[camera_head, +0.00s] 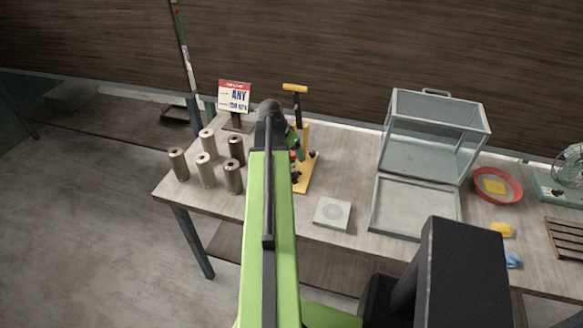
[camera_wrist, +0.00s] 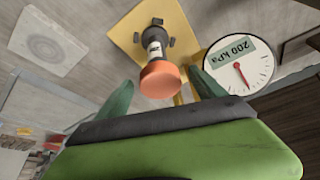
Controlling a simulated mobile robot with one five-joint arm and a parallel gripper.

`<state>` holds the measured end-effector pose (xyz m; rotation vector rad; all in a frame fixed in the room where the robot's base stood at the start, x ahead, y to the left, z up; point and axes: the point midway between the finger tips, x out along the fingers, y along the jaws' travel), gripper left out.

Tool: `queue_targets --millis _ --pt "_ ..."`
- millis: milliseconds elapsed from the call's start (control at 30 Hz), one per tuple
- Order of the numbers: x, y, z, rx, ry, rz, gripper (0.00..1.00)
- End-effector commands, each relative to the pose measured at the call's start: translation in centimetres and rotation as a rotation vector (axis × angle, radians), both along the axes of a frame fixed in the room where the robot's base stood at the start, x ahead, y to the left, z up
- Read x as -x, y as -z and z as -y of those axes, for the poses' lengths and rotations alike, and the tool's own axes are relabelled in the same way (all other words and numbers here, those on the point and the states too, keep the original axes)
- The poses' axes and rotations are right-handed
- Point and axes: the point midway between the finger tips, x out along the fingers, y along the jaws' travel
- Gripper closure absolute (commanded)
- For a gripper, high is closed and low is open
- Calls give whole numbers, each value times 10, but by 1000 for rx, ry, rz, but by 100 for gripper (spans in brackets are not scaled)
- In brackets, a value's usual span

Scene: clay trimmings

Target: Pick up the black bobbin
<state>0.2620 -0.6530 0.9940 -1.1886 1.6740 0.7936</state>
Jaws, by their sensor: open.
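Contact with the fingers cannot be told.
A pressure gauge (camera_wrist: 240,68) is beside one finger. A grey square plate (camera_head: 332,213) lies nearer the front.

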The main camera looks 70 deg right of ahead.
Motion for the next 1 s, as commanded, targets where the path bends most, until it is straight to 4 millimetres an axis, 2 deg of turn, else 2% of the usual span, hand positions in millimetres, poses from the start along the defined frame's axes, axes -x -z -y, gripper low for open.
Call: queue_targets --millis 300,567,1000 --pt "4 49 15 0 0 0 21" --pt "5 47 17 0 -1 0 21" --pt "5 46 16 0 -1 0 78"
